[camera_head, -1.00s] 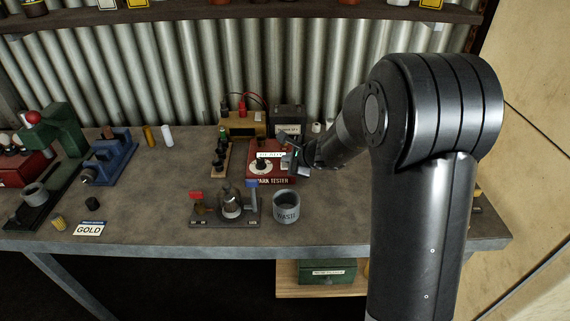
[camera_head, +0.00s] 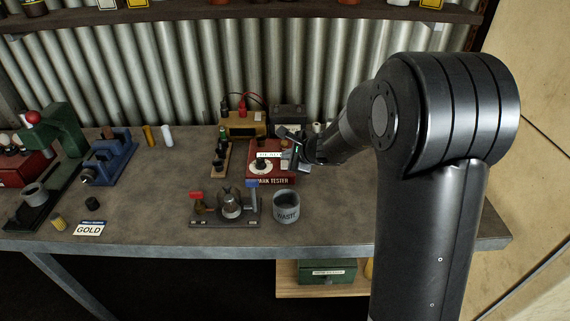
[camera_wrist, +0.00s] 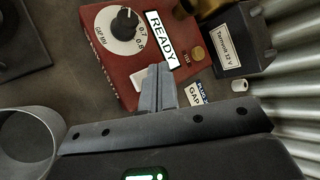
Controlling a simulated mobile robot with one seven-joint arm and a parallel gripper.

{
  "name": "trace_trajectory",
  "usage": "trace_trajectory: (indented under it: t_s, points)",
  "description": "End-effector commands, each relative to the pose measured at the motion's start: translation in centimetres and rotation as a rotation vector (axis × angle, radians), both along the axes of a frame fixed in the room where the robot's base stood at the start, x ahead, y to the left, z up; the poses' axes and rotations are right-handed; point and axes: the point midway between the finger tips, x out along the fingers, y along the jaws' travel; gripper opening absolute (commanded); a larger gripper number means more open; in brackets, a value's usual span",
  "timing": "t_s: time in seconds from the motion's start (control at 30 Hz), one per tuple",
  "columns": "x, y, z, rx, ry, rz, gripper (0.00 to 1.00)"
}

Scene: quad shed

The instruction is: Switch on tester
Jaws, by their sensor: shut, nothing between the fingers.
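The tester is a red box (camera_head: 270,178) lettered "SPARK TESTER" at the front, standing on the bench. In the wrist view the red tester (camera_wrist: 112,72) shows a black knob on a white dial (camera_wrist: 124,22), a white READY label (camera_wrist: 163,38), a round brass button (camera_wrist: 197,54) and a pale patch partly behind my fingers. My gripper (camera_head: 290,150) is at the tester's right side. In the wrist view my gripper's fingers (camera_wrist: 158,75) are together and empty, over the tester's edge; whether they touch it I cannot tell.
A dark battery box (camera_wrist: 235,40) stands behind the tester. A grey WASTE cup (camera_head: 286,208) and a small stand with red and blue parts (camera_head: 225,218) are in front. A yellow box with red and black leads (camera_head: 240,125) is behind.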

Motion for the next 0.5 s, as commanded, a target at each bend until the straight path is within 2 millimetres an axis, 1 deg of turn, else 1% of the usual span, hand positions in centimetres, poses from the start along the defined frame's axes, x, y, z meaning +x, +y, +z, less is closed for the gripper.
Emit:
trace_trajectory:
  t_s: [0.03, 0.3, 0.4, 0.5]
  points:
    - [0.0, 0.0, 0.6, -0.001, -0.005, 0.002, 0.00]
    - [-0.4, 0.0, 3.3, -0.001, -0.004, 0.001, 0.00]
    - [-0.5, 0.0, 4.0, -0.001, -0.004, 0.000, 0.00]
    - [-0.6, 0.0, 4.3, -0.002, -0.002, 0.000, 0.00]
